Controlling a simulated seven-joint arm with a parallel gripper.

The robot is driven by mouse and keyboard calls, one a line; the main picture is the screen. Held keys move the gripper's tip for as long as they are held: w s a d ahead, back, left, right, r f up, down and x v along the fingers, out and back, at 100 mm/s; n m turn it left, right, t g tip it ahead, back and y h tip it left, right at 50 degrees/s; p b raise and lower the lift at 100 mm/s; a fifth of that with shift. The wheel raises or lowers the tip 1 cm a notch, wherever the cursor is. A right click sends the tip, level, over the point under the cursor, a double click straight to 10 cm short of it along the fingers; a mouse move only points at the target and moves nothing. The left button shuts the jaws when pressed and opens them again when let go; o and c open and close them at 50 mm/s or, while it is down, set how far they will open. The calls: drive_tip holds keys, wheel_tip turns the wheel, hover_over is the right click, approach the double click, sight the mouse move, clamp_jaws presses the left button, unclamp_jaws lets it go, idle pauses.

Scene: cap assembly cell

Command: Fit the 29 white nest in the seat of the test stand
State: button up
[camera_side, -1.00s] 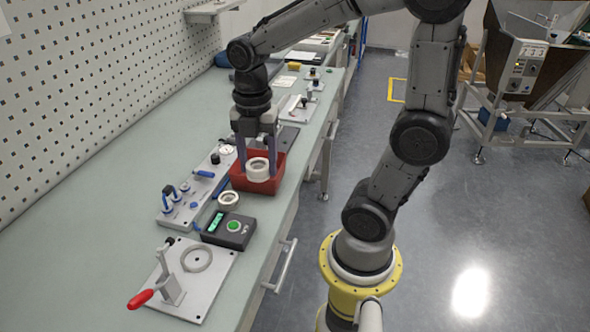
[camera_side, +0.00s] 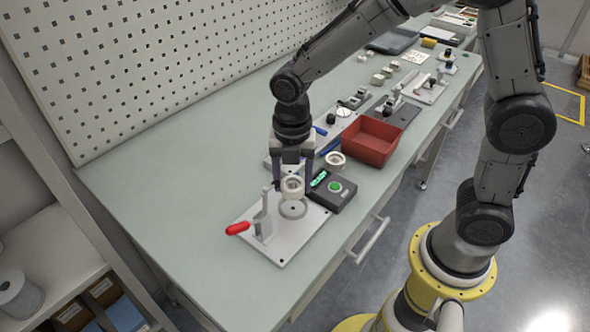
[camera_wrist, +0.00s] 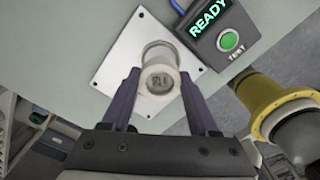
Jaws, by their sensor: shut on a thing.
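My gripper (camera_side: 292,186) is shut on a white round nest (camera_side: 292,183) and holds it upright over the test stand (camera_side: 275,243). The stand is a light metal plate with a red-handled clamp (camera_side: 238,228). Its ring-shaped seat (camera_side: 293,208) shows just below the nest, which appears a little above it. In the wrist view, the nest (camera_wrist: 160,82) sits between my two fingertips with dark digits on its face, too small to read surely.
A dark tester box (camera_side: 331,191) with a green button and a lit READY display stands close to the right of the stand. Another white ring (camera_side: 335,159) lies by the red bin (camera_side: 371,139). Clear bench lies left of the stand.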

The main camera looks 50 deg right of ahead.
drive_tip(key=shift+f, duration=1.9)
drive_tip(key=shift+f, duration=0.35)
drive_tip(key=o, duration=1.4)
drive_tip(key=shift+o, duration=0.2)
